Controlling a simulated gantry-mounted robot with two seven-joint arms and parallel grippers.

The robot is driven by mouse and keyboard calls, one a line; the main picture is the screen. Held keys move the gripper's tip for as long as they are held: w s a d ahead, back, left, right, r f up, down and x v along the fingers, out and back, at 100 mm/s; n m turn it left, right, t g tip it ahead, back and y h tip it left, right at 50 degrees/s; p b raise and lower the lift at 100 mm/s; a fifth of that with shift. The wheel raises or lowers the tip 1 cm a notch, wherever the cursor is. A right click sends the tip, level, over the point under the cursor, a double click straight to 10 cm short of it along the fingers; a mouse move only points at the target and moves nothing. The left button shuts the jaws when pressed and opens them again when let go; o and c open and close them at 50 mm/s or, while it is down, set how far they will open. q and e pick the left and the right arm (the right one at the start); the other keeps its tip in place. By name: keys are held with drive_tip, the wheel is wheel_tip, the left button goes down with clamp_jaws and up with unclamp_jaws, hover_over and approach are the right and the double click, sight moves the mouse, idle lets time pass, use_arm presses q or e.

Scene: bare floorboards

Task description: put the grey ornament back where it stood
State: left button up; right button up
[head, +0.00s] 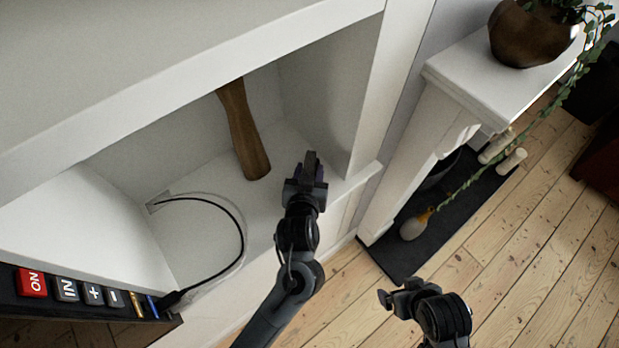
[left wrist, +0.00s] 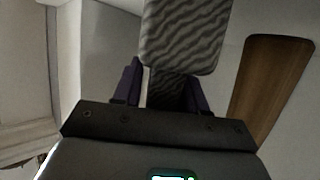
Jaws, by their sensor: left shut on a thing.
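The grey ornament (left wrist: 182,38) has a rippled, wavy-lined surface and shows in the left wrist view. My left gripper (left wrist: 158,88) is shut on it, with the purple-dark fingers on either side of its darker lower part. In the head view my left gripper (head: 310,168) is at the front right of the white alcove, near its right-hand post. The ornament cannot be made out there, being hidden by or merged with the gripper. My right gripper (head: 398,292) hangs over the floorboards, away from the alcove; its jaws are unclear.
A tall brown wooden piece (head: 243,130) stands in the alcove left of my left gripper, and shows in the wrist view (left wrist: 270,85). A black cable (head: 238,228) curves over the alcove's left part. A mantel (head: 470,75) bears a plant pot (head: 530,35) at right.

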use_arm(q)
drive_tip(key=shift+f, duration=0.15)
drive_tip(key=shift+f, duration=0.2)
drive_tip(key=o, duration=1.1)
drive_tip(key=shift+c, duration=0.2)
drive_tip(key=shift+o, duration=0.2)
drive_tip(key=shift+r, duration=0.1)
